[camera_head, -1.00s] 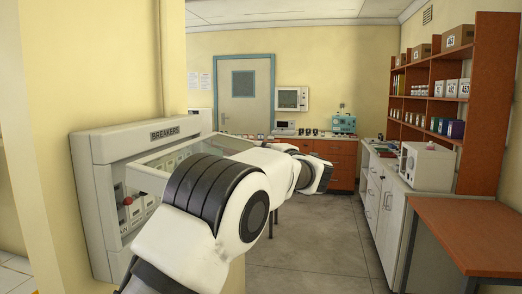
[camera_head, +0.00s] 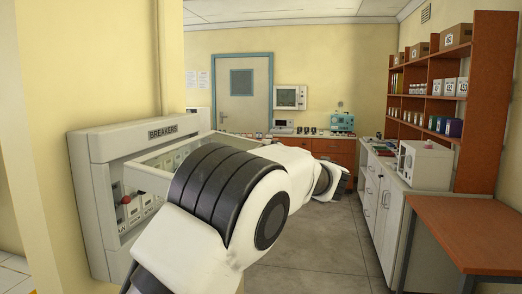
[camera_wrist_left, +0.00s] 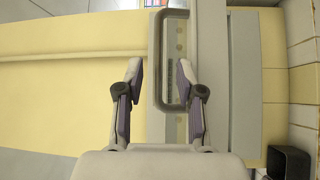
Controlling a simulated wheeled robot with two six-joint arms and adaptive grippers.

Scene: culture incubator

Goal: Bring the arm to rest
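My left arm (camera_head: 220,200), white with black bands, rises from the bottom of the head view and reaches across in front of the breaker box (camera_head: 95,170). Its far end bends to the right, clear of the box; the gripper fingers cannot be made out there. In the left wrist view my left gripper (camera_wrist_left: 160,75) is open, its two fingers apart with nothing held between them. The cover (camera_head: 143,182) of the breaker box stands open, sticking out toward the room, and my arm hides part of it. My right gripper is not in view.
A brown table (camera_head: 470,235) stands at the right. A cabinet (camera_head: 385,190) with a white device (camera_head: 425,165) and a tall shelf (camera_head: 480,110) are behind it. The grey floor (camera_head: 320,250) between my arm and the cabinet is clear.

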